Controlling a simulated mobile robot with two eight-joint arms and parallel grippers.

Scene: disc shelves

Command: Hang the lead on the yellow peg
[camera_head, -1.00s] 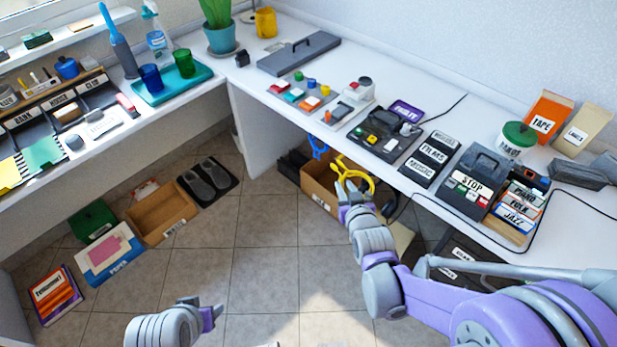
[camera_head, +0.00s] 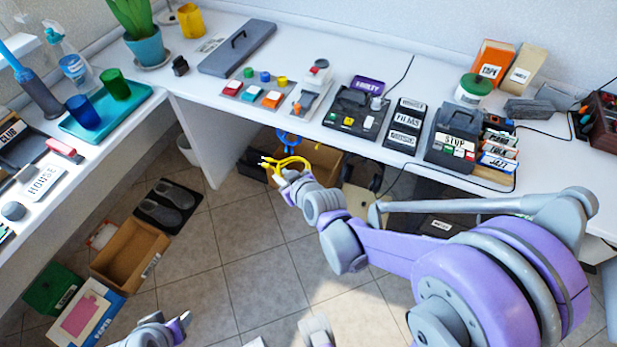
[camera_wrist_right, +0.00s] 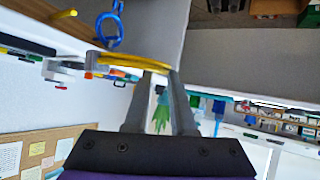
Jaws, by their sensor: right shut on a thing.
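The yellow lead (camera_head: 302,161) is a coiled loop below the front edge of the back desk. My right gripper (camera_head: 284,177) is shut on it.
A blue loop (camera_head: 287,138) hangs under the desk edge close to the lead; it also shows in the wrist view (camera_wrist_right: 111,30). The white desk (camera_head: 238,128) has a side panel left of the lead. A cardboard box (camera_head: 326,164) stands behind. Floor (camera_head: 240,250) is open.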

